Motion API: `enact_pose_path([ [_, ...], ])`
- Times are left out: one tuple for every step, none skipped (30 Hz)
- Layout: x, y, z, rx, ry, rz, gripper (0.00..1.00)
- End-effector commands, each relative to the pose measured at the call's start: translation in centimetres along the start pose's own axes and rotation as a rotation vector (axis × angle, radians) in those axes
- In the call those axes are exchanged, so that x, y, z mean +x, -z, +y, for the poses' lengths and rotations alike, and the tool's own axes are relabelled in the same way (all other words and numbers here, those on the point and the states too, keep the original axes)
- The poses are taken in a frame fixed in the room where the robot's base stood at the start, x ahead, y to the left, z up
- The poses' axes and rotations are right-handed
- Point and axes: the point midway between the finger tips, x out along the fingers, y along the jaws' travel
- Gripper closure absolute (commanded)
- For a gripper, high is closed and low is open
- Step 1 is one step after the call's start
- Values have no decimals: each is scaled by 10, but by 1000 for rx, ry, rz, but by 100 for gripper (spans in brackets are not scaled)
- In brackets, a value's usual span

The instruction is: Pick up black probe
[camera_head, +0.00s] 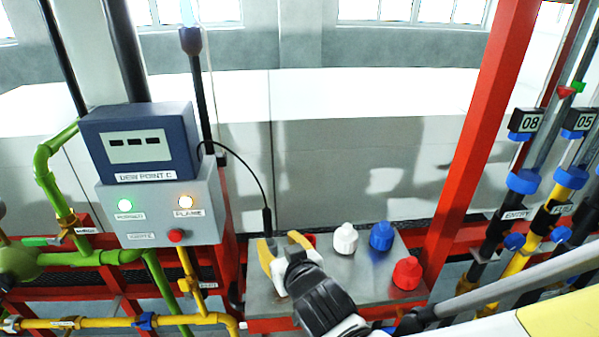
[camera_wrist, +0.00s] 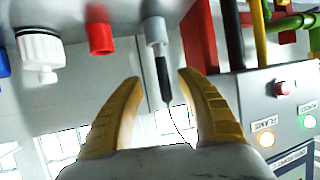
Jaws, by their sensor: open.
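The black probe (camera_head: 267,222) stands upright at the left back of a metal shelf, with a thin black cable running from its top to the dew point box (camera_head: 140,142). In the wrist view, which is turned over, the probe (camera_wrist: 162,78) sits in a grey socket (camera_wrist: 155,30) and lies between my fingers in the picture. My gripper (camera_head: 278,238) has two yellow curved fingers spread apart with nothing held; it also shows in the wrist view (camera_wrist: 160,78). The fingers appear clear of the probe on both sides. In the head view, the probe's foot is partly hidden by my gripper.
The metal shelf (camera_head: 375,295) also carries a white knob (camera_head: 345,238), a blue knob (camera_head: 381,236) and a red knob (camera_head: 407,272). Another red piece (camera_wrist: 100,36) stands close beside the socket. A red post (camera_head: 480,130) rises at right. The grey control box (camera_head: 150,225) is at left.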

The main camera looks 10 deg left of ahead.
Motion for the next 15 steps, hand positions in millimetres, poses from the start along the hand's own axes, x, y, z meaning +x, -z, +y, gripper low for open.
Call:
enact_pose_path([
  [11,-3,1,1,-1,0,56],
  [16,-3,1,1,-2,0,56],
  [21,-3,1,0,-2,0,56],
  [25,-2,1,0,-2,0,56],
  [28,-2,1,0,-2,-1,56],
  [31,-2,1,0,-2,-1,56],
  [33,-2,1,0,-2,-1,56],
  [34,-2,1,1,-2,-1,56],
  [36,-2,1,1,-2,-1,56],
  [38,-2,1,1,-2,-1,56],
  [41,-2,1,1,-2,-1,56],
  [45,-2,0,1,-2,-1,56],
  [49,-3,0,1,-2,-1,56],
  [54,-4,-1,1,-2,-1,56],
  [60,-4,-1,1,-2,-1,56],
])
